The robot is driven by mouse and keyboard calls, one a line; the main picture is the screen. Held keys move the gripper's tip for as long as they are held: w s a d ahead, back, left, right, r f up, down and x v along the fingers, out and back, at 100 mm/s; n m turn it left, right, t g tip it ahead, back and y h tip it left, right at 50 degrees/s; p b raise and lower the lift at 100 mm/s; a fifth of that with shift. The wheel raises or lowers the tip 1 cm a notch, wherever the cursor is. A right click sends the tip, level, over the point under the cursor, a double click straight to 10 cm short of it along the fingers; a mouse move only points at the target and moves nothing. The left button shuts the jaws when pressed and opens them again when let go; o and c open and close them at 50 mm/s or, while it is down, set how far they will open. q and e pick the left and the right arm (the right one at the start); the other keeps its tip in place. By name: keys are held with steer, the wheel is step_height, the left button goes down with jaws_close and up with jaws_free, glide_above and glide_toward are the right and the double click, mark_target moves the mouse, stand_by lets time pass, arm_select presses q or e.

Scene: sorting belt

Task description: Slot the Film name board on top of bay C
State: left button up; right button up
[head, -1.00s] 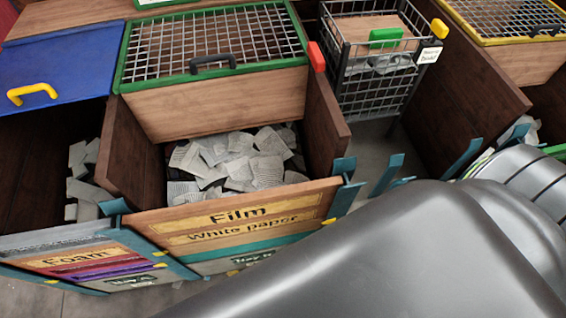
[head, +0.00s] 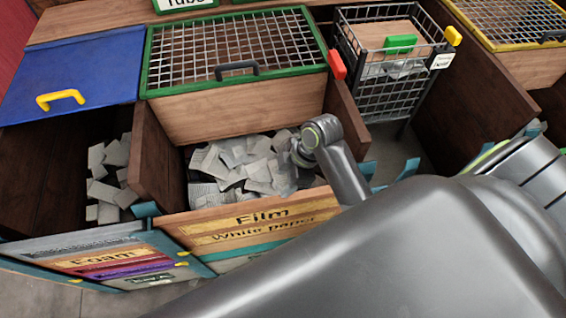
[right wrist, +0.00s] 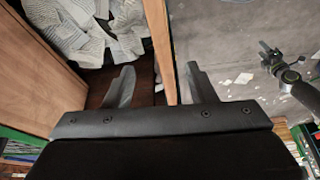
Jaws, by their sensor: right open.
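The Film name board (head: 240,221) is the top strip on the front of the middle bay, directly above the White paper board (head: 235,238). Its right end is hidden behind my right arm. My right gripper (head: 287,178) is over the paper pile at this front, its fingers blurred in the head view. In the right wrist view my right gripper (right wrist: 160,88) is open, its fingers on either side of a thin upright wooden edge (right wrist: 161,45), not closed on it. At that view's right is another jointed arm end, apparently my left gripper (right wrist: 268,57), too small to read. Bay C's lettering is not readable.
White paper scraps (head: 235,165) fill the middle bay. The Foam board (head: 105,260) fronts the bay to its left. A green-framed mesh lid (head: 230,45) and a blue lid (head: 70,70) lie behind. A wire basket (head: 385,97) stands to the right. Open floor shows in the wrist view.

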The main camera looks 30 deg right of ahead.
mark_target(262, 207)
steer(key=shift+n, duration=0.5)
steer(key=x, duration=1.1)
steer(key=a+x, duration=0.1)
steer(key=x, duration=0.5)
steer(key=shift+d+r+p, duration=0.1)
steer(key=shift+r+p, duration=0.1)
steer(key=shift+p, duration=0.15)
jaws_close()
